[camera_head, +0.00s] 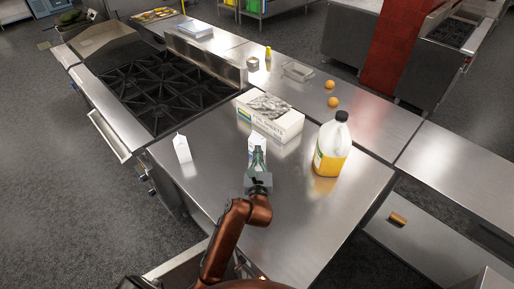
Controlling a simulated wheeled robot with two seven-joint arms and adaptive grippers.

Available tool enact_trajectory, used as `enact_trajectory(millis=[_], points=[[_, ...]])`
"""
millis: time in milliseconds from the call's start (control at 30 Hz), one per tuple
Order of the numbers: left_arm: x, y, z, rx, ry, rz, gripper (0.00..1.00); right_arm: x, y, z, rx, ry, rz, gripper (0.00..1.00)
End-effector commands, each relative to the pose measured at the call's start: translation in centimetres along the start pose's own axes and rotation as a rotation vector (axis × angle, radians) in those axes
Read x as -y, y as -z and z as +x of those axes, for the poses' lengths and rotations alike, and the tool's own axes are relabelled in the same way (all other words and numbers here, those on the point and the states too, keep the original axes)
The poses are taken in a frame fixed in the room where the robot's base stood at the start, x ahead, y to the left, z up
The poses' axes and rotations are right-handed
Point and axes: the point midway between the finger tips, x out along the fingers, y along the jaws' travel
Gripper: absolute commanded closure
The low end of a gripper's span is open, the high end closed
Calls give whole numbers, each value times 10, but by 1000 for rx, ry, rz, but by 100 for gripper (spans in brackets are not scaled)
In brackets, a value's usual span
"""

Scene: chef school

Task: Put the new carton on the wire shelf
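A small white carton (257,142) with a blue mark stands upright on the steel counter (215,195). My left gripper (258,160) is right in front of it and covers its lower part. I cannot tell whether the fingers are around the carton or only near it. A second small white carton (183,150) stands apart to the left, near the stove side of the counter. The pictures do not show which carton is the new one. No wire shelf can be made out clearly. My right gripper is not in view.
A large box (270,123) lies behind the gripper. A jug of yellow liquid (332,148) stands to the right. The stove (160,92) is at the left. Two oranges (332,101), a clear container (297,72) and a yellow bottle (268,53) are farther back. The front counter is clear.

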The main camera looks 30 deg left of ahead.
Motion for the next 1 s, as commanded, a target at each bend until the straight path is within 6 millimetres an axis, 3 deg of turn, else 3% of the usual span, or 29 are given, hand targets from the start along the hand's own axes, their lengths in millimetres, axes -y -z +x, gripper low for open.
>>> enact_trajectory(millis=[100,333,767,1000], points=[[0,-10,-22,1,0,-3,100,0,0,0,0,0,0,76],[1,-18,-45,-4,0,-1,100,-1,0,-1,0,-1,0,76],[1,-22,-51,-1,0,-1,100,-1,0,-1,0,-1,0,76],[1,-22,-51,0,0,-1,84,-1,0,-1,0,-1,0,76]])
